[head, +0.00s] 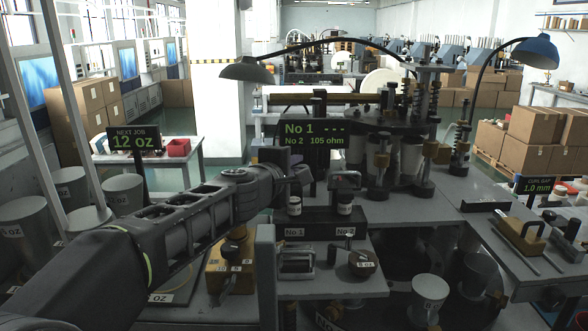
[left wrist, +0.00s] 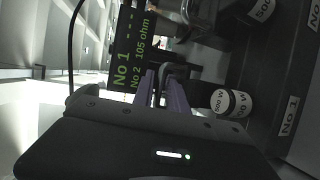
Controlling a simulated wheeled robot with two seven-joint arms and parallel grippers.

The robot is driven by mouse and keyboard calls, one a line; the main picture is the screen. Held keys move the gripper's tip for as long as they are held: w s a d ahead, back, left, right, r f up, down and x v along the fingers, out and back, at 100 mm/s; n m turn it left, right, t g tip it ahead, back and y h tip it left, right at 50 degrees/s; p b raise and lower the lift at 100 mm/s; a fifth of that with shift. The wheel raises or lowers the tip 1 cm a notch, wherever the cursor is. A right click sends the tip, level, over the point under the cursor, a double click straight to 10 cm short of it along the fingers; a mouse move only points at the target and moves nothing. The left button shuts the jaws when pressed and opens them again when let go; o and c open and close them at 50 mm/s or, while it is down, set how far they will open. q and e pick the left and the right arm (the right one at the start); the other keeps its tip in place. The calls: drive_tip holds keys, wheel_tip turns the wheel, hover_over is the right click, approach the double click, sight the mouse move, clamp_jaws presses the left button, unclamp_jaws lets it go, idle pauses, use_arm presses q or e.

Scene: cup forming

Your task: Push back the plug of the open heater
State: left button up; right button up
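The readout (head: 312,135) shows dashes for No 1 and 105 ohm for No 2. The No 1 heater (head: 294,206), a small dark cylinder with a white band, stands behind its label; it also shows in the left wrist view (left wrist: 232,103), marked 500 W. The No 2 heater (head: 344,208) has a dark, frame-like plug (head: 345,181) above it. My left gripper (head: 300,174) is just above the No 1 heater. In the left wrist view its purple fingers (left wrist: 163,92) are close together at a dark looped part (left wrist: 178,70), possibly the No 1 plug. Whether they grip it is unclear. My right gripper is not seen.
The heater stand (head: 318,224) carries the No 1 and No 2 labels. In front are a metal block with a handle (head: 296,262) and a round 8 oz piece (head: 362,263). The forming machine (head: 385,125) rises close behind on the right. Grey cylinders (head: 123,194) stand at left.

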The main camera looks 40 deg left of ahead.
use_arm(q)
drive_tip(key=shift+c, duration=0.6)
clamp_jaws()
idle(0.8)
